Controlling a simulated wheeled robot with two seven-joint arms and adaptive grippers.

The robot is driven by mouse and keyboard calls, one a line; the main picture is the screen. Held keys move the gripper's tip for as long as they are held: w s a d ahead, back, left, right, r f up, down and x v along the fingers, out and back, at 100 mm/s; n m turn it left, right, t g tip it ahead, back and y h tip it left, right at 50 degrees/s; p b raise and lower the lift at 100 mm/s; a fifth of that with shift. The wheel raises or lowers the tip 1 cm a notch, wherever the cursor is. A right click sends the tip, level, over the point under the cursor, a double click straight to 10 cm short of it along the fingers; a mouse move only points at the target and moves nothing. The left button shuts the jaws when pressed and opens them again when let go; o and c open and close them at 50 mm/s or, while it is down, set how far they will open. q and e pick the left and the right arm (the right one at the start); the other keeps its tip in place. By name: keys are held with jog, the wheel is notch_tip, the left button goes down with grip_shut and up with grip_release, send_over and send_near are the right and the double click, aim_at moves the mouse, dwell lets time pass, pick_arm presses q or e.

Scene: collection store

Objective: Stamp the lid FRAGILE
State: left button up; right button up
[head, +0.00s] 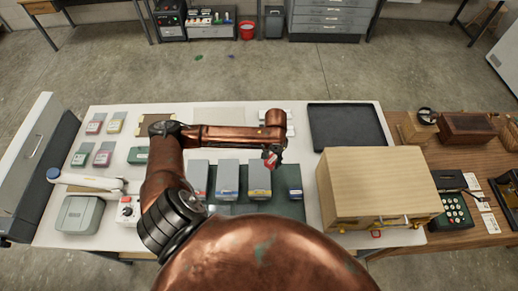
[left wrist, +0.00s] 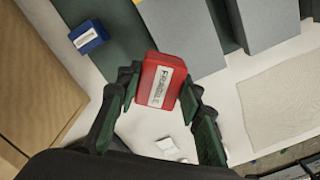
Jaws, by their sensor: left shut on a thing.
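My left gripper (left wrist: 160,88) is shut on a red stamp (left wrist: 163,80) whose white label reads FRAGILE. In the head view the gripper (head: 272,153) hangs over the white table, with the red stamp (head: 269,162) showing just below it. A pale wooden box (head: 375,175) with brass fittings stands to the right. I cannot tell which top is the lid. My right gripper is not in view.
A small blue labelled block (left wrist: 88,37) stands on the green mat. A black tray (head: 347,126) lies behind the wooden box. White pieces (head: 276,116) lie near the arm. Coloured pads (head: 104,153) and a grey case (head: 80,214) are at the left.

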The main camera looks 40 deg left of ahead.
pick_arm(q)
jog(key=p, duration=0.4)
send_over(259, 168)
jog(key=d, duration=0.1)
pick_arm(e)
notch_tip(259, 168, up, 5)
pick_arm(q)
jog(key=f+b, duration=0.1)
jog(key=a+f+b, duration=0.1)
jog(key=shift+f, duration=0.4)
notch_tip(259, 168, down, 4)
jog(key=b, duration=0.4)
jog(key=shift+r, duration=0.25)
jog(key=shift+f, duration=0.1)
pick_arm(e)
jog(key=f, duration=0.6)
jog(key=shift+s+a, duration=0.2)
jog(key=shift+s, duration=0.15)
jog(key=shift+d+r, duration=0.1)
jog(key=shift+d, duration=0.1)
pick_arm(q)
jog(key=shift+f, duration=0.45)
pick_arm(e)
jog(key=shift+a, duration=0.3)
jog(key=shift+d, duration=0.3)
